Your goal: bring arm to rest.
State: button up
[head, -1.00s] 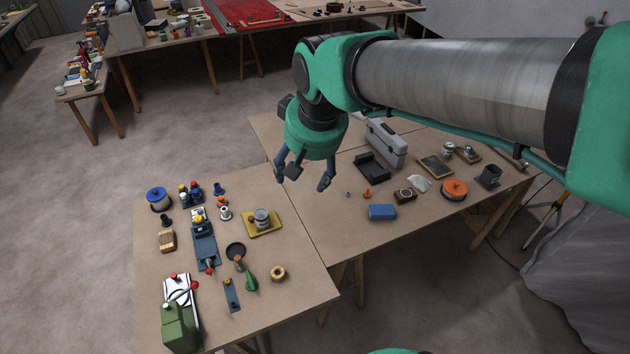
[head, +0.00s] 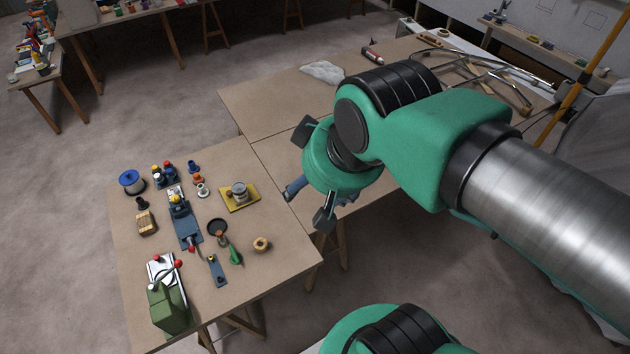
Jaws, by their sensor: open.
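My gripper (head: 308,206) is in the middle of the head view, fingers spread and nothing between them. It hangs in the air, in front of the seam between the two tables in the picture. My green arm with its bare metal link reaches in from the right and bends down to the gripper. The arm covers much of the far table (head: 258,105), so what lies behind it is hidden.
The near table (head: 270,285) holds a blue-topped tub (head: 132,182), a yellow tray (head: 240,197), a green machine (head: 168,305) and small parts. A white cloth (head: 322,72), a tube (head: 372,56) and metal tubing (head: 490,75) lie on the far table.

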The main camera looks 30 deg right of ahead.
notch_tip(320, 180, down, 8)
jog(key=b, duration=0.8)
jog(key=shift+f+b, duration=0.25)
jog(key=shift+b, duration=0.05)
